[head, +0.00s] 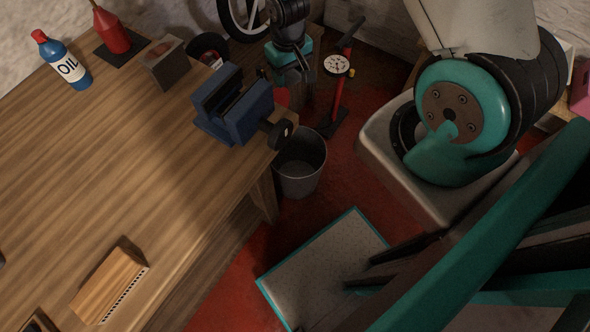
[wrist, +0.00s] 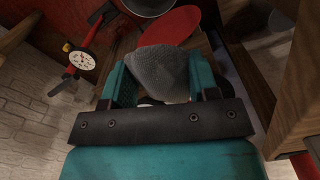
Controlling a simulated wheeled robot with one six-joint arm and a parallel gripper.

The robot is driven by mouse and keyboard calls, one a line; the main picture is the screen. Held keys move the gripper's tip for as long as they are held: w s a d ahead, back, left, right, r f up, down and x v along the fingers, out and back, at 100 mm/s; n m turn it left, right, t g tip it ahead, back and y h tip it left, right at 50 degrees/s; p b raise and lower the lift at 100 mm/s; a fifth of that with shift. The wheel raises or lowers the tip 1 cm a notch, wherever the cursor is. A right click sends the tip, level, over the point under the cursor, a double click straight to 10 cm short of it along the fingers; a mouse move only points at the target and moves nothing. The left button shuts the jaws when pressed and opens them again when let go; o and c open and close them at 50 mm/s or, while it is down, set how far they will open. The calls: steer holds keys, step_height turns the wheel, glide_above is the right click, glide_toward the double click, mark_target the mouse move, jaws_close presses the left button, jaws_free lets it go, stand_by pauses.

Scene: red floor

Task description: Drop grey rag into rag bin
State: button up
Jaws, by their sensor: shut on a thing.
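The grey rag (wrist: 160,75) is bunched between the two teal fingers of my gripper (wrist: 161,66) in the wrist view. My gripper is shut on it. In the head view my gripper (head: 296,84) hangs at the back, beyond the blue vise, and the rag is hard to make out there. A grey round bin (head: 300,182), open at the top, stands on the red floor against the workbench's right end. Its edge also shows at the top of the wrist view (wrist: 148,8). My gripper is apart from the bin, farther back.
The wooden workbench (head: 110,160) fills the left, with a blue vise (head: 235,105) at its corner near the bin. A red pump with a white gauge (head: 336,65) stands right of my gripper. A flat red round thing (wrist: 168,27) lies beyond the rag in the wrist view.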

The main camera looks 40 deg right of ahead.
steer(key=w+d+f+b, duration=0.1)
steer(key=d+f+b, duration=0.1)
steer(key=f+b, duration=1.1)
steer(key=d+f+m+b, duration=0.1)
steer(key=d+f+b, duration=0.1)
steer(key=f+b, duration=1.1)
steer(key=w+d+f+b, duration=0.1)
steer(key=d+f+b, duration=0.2)
steer(key=f+b, duration=1.1)
step_height(320, 180, down, 9)
steer(key=shift+w+r+m, duration=0.1)
steer(key=shift+w+m, duration=0.2)
steer(key=shift+m, duration=0.1)
steer(key=o, duration=1)
steer(key=shift+o, duration=0.2)
step_height(320, 180, up, 17)
steer(key=p, duration=0.6)
steer(key=shift+r, duration=0.2)
steer(key=shift+a, duration=0.1)
